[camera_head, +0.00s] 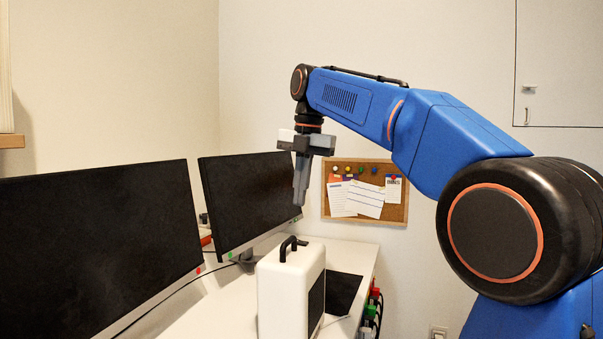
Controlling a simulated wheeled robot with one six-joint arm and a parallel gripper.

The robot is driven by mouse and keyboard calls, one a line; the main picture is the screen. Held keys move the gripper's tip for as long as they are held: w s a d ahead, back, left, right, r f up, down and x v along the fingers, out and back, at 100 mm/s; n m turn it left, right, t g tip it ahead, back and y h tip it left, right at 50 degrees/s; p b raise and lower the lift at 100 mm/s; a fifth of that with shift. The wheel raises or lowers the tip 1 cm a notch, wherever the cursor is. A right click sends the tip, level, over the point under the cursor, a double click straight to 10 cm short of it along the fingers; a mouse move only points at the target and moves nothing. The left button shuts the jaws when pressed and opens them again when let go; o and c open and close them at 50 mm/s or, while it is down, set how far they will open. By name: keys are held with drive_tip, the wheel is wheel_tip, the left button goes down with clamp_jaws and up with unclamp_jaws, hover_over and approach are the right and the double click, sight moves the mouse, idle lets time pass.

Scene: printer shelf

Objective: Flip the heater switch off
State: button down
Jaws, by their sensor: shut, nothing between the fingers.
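A white box-shaped appliance with a black top handle (292,290) stands upright on the white desk; it looks like the heater. Its dark front panel faces right and shows only at a steep angle. I cannot make out a switch on it. My gripper (299,203) points down, with its grey fingers shut and empty. It hangs above the appliance in the picture, apart from the handle, in front of the right monitor's edge.
Two dark monitors, a left one (95,250) and a right one (250,200), stand on the desk (225,300). A black flat item (343,290) lies right of the appliance. Colored plugs (373,305) line the desk's right edge. A corkboard (365,212) hangs behind.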

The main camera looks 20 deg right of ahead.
wheel_tip(320, 180, up, 5)
hover_over(301, 242)
idle(0.5)
drive_tip(key=shift+d, duration=0.6)
drive_tip(key=f, duration=0.4)
drive_tip(key=a+f, duration=0.1)
drive_tip(key=f, duration=0.4)
drive_tip(key=w+f, duration=0.1)
drive_tip(key=f, duration=0.3)
drive_tip(key=shift+a+f, duration=0.15)
drive_tip(key=shift+f, duration=0.25)
